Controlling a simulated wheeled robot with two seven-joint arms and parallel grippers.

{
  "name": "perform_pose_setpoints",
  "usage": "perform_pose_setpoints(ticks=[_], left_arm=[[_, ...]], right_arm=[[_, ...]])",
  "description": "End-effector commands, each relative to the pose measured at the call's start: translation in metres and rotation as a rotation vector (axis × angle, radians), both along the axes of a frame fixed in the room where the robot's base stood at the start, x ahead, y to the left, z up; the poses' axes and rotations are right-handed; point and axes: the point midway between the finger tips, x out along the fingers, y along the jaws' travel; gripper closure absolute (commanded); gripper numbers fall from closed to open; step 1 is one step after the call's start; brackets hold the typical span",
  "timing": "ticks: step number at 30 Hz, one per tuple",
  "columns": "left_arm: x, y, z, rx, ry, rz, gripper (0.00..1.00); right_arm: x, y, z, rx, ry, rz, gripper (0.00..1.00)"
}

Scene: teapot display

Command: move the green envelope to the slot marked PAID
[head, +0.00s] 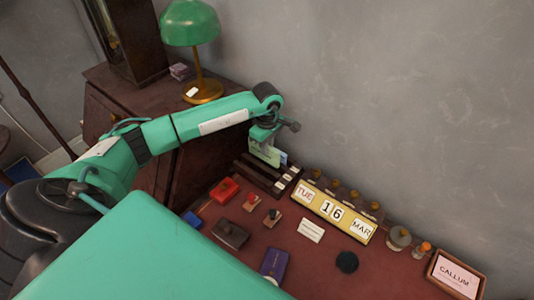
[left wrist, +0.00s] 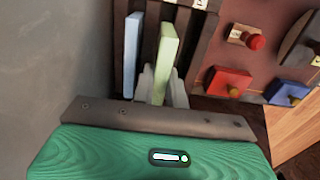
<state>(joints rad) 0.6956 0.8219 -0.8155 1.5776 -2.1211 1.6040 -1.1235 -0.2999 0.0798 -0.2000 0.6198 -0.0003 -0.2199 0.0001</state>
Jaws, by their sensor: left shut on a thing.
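The green envelope (left wrist: 166,62) stands upright between the pale fingers of my left gripper (left wrist: 161,86), which is shut on it. In the head view the left gripper (head: 264,141) is over the dark wooden letter rack (head: 262,181), with the green envelope (head: 271,155) below it. A blue envelope (left wrist: 131,58) stands in the rack beside it. The rack (left wrist: 207,40) has several slots and small white labels along its front, too small to read. I cannot tell how deep the green envelope sits in the rack. My right gripper is not in view.
A calendar block (head: 335,209) stands right of the rack. A red ink pad (head: 224,190), stamps (head: 251,202) and a dark box (head: 231,234) lie in front. A green lamp (head: 192,30) stands behind, left. The wall is close behind the rack.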

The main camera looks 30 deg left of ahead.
Motion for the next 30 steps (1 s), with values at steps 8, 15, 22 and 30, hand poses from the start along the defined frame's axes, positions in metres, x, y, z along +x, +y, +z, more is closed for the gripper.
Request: perform_pose_setpoints(ticks=[8,15,22,30], left_arm=[[-0.001,-0.001,-0.024,-0.001,0.002,-0.001,1.0],[0.0,0.0,-0.049,0.001,-0.001,-0.001,1.0],[0.0,0.0,-0.051,0.001,-0.001,-0.001,1.0],[0.0,0.0,-0.052,0.0,-0.001,-0.001,0.77]], right_arm=[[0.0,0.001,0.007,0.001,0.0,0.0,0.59],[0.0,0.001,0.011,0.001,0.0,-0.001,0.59],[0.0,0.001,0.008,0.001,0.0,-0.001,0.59],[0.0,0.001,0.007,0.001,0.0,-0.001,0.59]])
